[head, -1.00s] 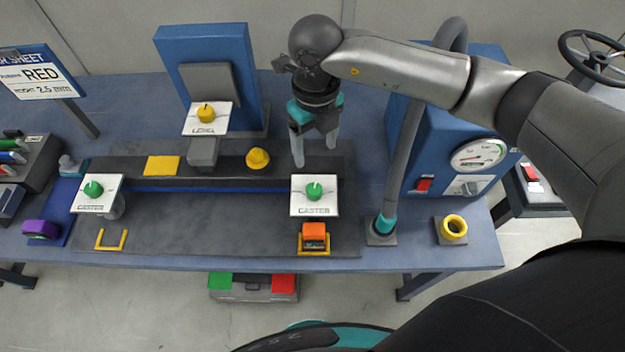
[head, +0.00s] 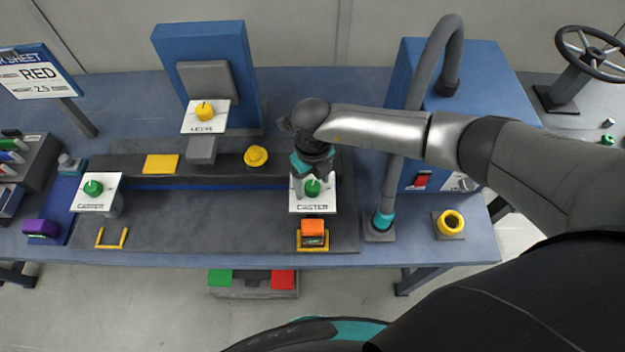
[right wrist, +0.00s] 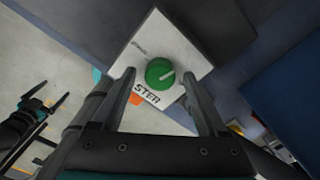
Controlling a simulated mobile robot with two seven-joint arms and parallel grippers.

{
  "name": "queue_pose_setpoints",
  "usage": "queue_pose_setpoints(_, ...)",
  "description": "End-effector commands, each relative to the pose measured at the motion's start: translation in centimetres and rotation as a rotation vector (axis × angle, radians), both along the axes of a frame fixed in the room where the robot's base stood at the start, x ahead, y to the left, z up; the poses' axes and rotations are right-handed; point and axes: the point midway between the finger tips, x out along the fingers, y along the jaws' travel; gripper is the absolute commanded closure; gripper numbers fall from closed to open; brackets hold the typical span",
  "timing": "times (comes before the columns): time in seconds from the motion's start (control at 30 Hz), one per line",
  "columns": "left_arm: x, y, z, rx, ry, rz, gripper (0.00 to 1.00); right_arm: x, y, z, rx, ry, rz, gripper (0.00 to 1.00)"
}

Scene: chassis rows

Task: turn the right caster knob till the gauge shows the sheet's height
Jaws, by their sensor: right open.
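The right caster knob (head: 313,187) is green and sits on a white plate marked CASTER (head: 314,208) at the right of the dark fixture. My right gripper (head: 313,190) is open above this plate, with its fingers pointing down around the knob in the head view. In the right wrist view the green knob (right wrist: 160,72), with a pale pointer line, lies beyond and between the open fingertips (right wrist: 160,85); contact cannot be told. The spec sheet sign (head: 40,78) at the left reads RED and 2.5. The gauge on the blue cabinet is hidden behind my right arm. My left gripper (right wrist: 38,108) shows at the left of the right wrist view, its fingers apart.
An orange block (head: 313,227) sits in a yellow bracket just in front of the caster plate. A grey hose (head: 395,170) rises to the right. Another green caster knob (head: 93,188) stands at the left.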

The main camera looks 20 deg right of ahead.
Motion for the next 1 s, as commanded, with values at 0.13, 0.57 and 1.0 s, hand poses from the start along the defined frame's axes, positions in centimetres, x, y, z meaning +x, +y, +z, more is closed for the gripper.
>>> queue_pose_setpoints(0.13,0.02,-0.02,0.00,0.000,0.000,0.000,0.00,-0.02,0.02,-0.01,0.000,0.000,0.000,0.24)
queue_pose_setpoints(0.57,0.03,-0.02,0.00,0.000,-0.001,0.000,0.00,-0.01,0.01,0.03,0.000,0.000,-0.001,0.68)
queue_pose_setpoints(1.0,0.01,-0.01,0.00,0.000,-0.001,0.001,0.00,0.01,0.00,0.05,0.001,0.000,0.000,1.00)
